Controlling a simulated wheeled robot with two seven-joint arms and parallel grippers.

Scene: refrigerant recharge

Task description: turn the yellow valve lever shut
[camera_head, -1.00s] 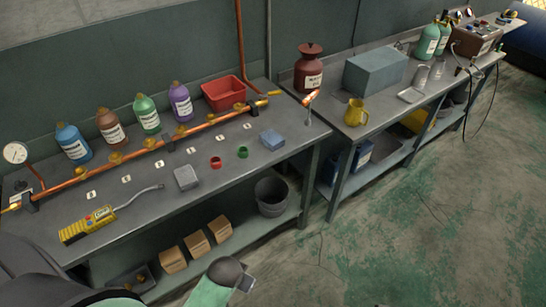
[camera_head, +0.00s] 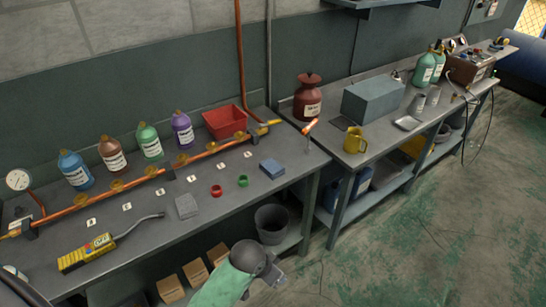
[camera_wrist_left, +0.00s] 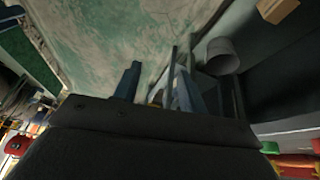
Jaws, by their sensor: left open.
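A yellow lever (camera_head: 271,122) sits at the right end of the copper pipe (camera_head: 150,176), which runs along the back of the left bench. Another yellow piece (camera_head: 12,234) is at the pipe's left end; I cannot tell if it is a lever. My left gripper (camera_head: 279,279) is open and empty, low in front of the left bench, well apart from the pipe. Its two fingers (camera_wrist_left: 160,85) show in the left wrist view, with the floor beyond. My right gripper is not in view.
A grey bucket (camera_head: 272,222) and cardboard boxes (camera_head: 195,273) are on the shelf below, near my left gripper.

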